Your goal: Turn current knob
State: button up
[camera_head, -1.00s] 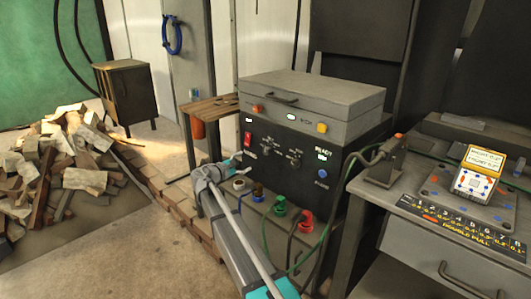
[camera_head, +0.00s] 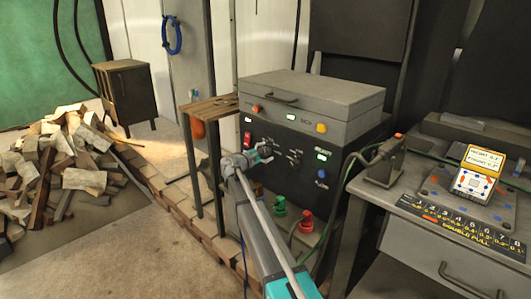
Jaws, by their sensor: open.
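The dark welding machine's front panel (camera_head: 338,187) faces me in the middle of the view. Small knobs are set in it, with one knob (camera_head: 294,157) visible right of my gripper. The labels are too small to read, so I cannot tell which is the current knob. My gripper (camera_head: 266,151) is open, with its teal fingertips at the panel's left part, over or just in front of the left knob. The fingers largely hide that knob, and I cannot tell whether they touch it.
A red switch (camera_head: 247,141) sits left of the fingers. Green (camera_head: 279,206) and red (camera_head: 305,222) cable connectors stick out below. A workbench (camera_head: 432,215) stands at right, a small wooden table (camera_head: 208,107) at left. A wood pile (camera_head: 60,170) lies on the floor at far left.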

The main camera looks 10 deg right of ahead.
jog(key=shift+w+d, duration=0.1)
jog(key=shift+d, duration=0.05)
grip_shut()
dwell(0.5)
